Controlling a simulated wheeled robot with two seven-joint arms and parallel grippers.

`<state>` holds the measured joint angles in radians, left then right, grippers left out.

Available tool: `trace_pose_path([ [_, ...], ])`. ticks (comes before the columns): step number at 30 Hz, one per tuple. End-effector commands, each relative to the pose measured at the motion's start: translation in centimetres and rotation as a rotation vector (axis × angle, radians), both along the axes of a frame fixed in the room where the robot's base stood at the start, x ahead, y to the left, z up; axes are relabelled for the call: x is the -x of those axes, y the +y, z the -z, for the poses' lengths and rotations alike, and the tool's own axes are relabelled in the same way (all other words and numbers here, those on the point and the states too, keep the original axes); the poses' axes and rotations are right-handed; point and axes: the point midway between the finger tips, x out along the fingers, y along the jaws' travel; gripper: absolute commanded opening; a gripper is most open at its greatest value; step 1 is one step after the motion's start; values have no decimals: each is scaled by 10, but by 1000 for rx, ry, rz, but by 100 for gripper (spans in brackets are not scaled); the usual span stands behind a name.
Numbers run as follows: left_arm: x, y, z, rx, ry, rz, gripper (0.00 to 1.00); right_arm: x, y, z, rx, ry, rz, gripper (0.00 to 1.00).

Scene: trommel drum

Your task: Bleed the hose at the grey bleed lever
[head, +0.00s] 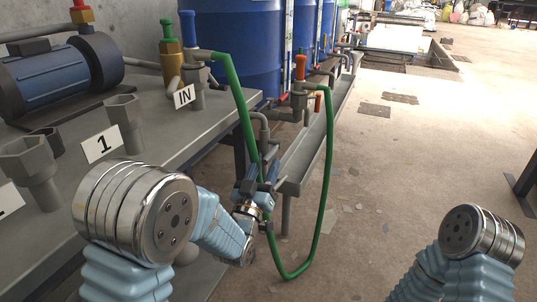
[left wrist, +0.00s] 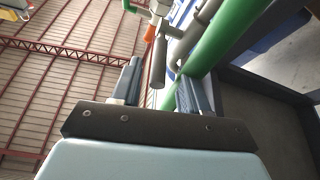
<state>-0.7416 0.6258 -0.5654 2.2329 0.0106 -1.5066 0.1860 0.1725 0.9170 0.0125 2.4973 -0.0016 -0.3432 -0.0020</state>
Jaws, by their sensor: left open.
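A green hose (head: 328,175) runs from the blue-handled valve (head: 188,30) by the IN sign, down in a loop, and up to the orange-handled fitting (head: 300,68). Grey pipework (head: 262,125) beside that fitting bends downward; I cannot tell which grey piece is the bleed lever. My left gripper (head: 260,180) is open below this pipework, close to the hose. In the left wrist view, a grey rod (left wrist: 158,70) points down toward the space between the open fingers (left wrist: 160,88), with the hose (left wrist: 210,45) at the right. The right gripper is out of view.
A grey bench (head: 150,140) at the left carries a blue motor (head: 60,78), grey sockets (head: 126,120) and a sign "1" (head: 102,144). Blue drums (head: 240,45) stand behind. A grey trough (head: 310,140) runs along the pipework. The floor (head: 400,170) at the right is open.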

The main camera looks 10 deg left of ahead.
Motion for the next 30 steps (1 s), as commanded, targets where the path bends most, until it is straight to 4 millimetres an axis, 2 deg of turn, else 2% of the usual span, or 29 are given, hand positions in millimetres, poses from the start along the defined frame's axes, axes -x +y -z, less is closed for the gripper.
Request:
trace_pose_path([
  [3,-19,-4,-8,0,-1,0,44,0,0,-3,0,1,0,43],
  [6,-29,-7,-11,-2,2,0,44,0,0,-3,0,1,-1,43],
  [17,-35,-8,-14,1,2,0,44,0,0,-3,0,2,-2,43],
  [20,-35,-9,-14,0,2,1,32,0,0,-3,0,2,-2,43],
  [26,-35,-8,-14,0,2,-1,1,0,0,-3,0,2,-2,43],
  [30,-35,-8,-14,0,2,-1,0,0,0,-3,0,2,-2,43],
])
